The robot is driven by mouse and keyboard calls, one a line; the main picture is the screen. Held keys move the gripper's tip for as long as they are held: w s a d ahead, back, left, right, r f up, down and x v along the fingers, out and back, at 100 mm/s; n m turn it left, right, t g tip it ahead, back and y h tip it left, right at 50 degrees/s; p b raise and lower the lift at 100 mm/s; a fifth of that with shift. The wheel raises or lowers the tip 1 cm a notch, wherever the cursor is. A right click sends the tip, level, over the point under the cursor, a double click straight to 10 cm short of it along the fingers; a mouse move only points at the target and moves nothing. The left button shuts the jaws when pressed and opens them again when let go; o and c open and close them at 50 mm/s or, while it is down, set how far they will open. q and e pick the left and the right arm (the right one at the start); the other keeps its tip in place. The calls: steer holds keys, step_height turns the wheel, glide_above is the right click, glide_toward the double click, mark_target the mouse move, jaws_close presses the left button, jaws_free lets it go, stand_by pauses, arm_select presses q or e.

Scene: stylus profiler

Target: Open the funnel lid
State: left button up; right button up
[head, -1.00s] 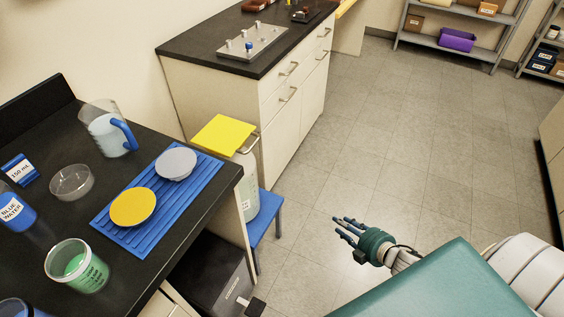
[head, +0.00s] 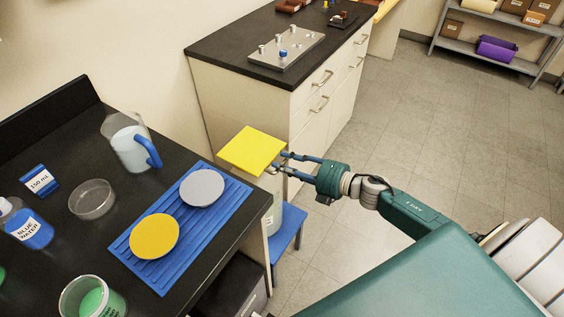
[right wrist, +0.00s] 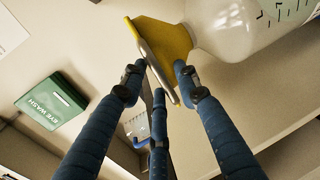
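The yellow square funnel lid (head: 252,150) lies flat and closed on top of a pale, translucent container (head: 290,218) on a blue stool. My right gripper (head: 281,162) is at the lid's right edge with its blue fingers spread. In the right wrist view, the yellow funnel (right wrist: 165,38) is seen close, with a thin grey bar-like handle (right wrist: 155,68) along the lid's edge. The fingers (right wrist: 160,80) are around this handle, apart from each other; whether any fingertip touches it is unclear. My left gripper is not in view.
A black bench (head: 62,157) at left holds a blue mat (head: 215,222) with yellow and grey discs, a jug (head: 128,150) and several containers. A drawer cabinet (head: 318,110) stands behind the lid. The floor (head: 410,130) to the right is open.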

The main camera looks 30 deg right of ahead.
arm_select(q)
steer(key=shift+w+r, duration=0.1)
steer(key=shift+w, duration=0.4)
arm_select(e)
steer(key=shift+w+a+f, duration=0.15)
steer(key=shift+w+a, duration=0.2)
steer(key=shift+w, duration=0.2)
jaws_close()
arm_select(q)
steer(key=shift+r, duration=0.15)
